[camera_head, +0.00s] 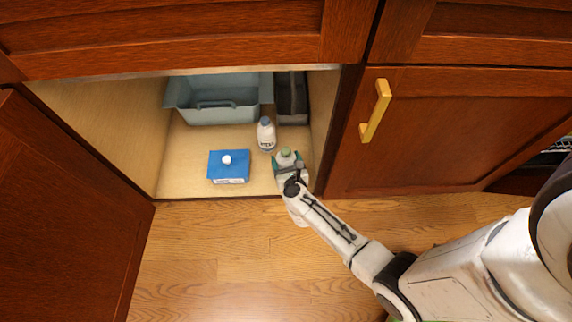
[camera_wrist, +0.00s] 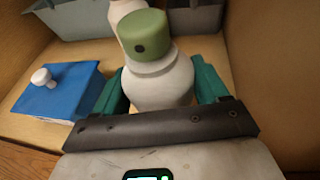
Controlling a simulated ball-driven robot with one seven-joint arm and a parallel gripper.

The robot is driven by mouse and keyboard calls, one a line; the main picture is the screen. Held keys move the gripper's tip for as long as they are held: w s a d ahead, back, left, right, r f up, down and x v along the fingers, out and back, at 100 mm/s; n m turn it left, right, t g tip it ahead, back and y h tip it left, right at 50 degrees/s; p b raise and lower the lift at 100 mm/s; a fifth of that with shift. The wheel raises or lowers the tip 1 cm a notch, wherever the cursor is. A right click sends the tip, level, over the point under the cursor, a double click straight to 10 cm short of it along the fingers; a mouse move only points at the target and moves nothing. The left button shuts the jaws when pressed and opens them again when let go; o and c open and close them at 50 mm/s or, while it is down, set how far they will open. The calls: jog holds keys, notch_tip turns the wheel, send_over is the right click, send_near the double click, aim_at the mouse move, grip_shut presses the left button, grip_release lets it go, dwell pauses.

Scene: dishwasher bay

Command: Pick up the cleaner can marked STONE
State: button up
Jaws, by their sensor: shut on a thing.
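A white can with a green cap (camera_wrist: 145,35) stands upright between the teal fingers of my gripper (camera_wrist: 160,95) in the wrist view. My gripper is shut on this can, near the front right of the cabinet floor. In the head view the can's green top (camera_head: 286,153) shows just beyond my gripper (camera_head: 287,163). No marking can be read on it, so I cannot tell whether it says STONE. A second white can with a blue-grey cap (camera_head: 266,133) stands behind it; its label is too small to read.
A blue box with a white knob (camera_head: 228,173) lies to the left on the cabinet floor. A grey-blue bin (camera_head: 215,112) and a dark container (camera_head: 292,100) stand at the back. The cabinet's right wall is close to my gripper. A door (camera_head: 60,200) hangs open at left.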

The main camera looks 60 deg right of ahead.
jog(key=shift+c, duration=0.5)
jog(key=shift+r, duration=0.1)
notch_tip(320, 180, up, 18)
jog(key=p, duration=1.4)
